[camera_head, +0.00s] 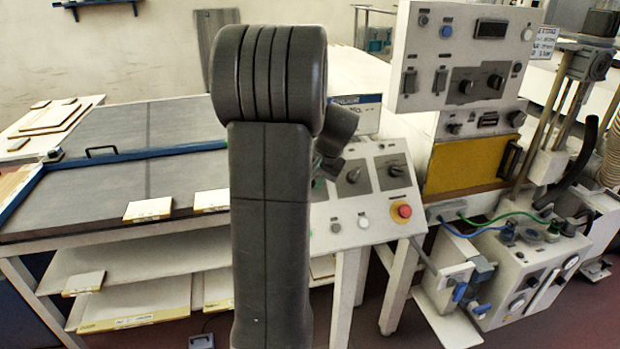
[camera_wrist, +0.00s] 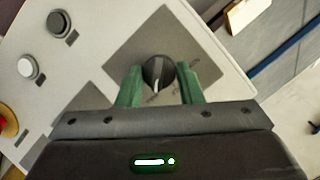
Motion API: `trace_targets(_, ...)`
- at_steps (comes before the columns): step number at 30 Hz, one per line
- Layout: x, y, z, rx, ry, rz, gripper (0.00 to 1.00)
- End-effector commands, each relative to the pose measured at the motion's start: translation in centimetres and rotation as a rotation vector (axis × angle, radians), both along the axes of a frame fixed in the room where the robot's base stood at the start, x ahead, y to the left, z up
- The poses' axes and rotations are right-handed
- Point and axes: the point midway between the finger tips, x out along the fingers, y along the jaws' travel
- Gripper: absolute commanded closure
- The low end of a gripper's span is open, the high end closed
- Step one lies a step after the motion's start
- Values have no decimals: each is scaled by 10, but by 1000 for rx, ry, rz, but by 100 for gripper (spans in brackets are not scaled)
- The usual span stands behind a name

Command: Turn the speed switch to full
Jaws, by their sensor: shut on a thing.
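A black rotary knob (camera_wrist: 158,72) with a white pointer line sits on a dark square plate (camera_wrist: 122,58) in the wrist view. My gripper (camera_wrist: 159,80) has its green fingers on either side of the knob, shut on it. The pointer line faces down in that view, towards my gripper body. The small lettering around the knob is unreadable. In the head view the sloped white control panel (camera_head: 331,212) stands behind my arm, which hides this knob and most of my gripper.
The panel also carries other rotary knobs (camera_head: 396,170), a black button (camera_wrist: 58,23), a white button (camera_wrist: 30,66) and a red emergency stop (camera_head: 403,210). A grey conveyor bed (camera_head: 100,190) lies to the left. A taller control box (camera_head: 450,60) stands behind at the right.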

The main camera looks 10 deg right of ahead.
Motion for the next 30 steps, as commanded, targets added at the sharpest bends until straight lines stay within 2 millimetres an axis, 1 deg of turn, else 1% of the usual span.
trace_targets(4, 0, -2, 1, 61, -2, -66, 89)
trace_targets(12, 0, -2, 0, 129, 2, -132, 89)
trace_targets(28, 0, -2, 0, 146, 3, -150, 89)
trace_targets(29, 0, -2, 0, 146, 3, -150, 65)
trace_targets(30, 0, -2, 0, 146, 3, -149, 57)
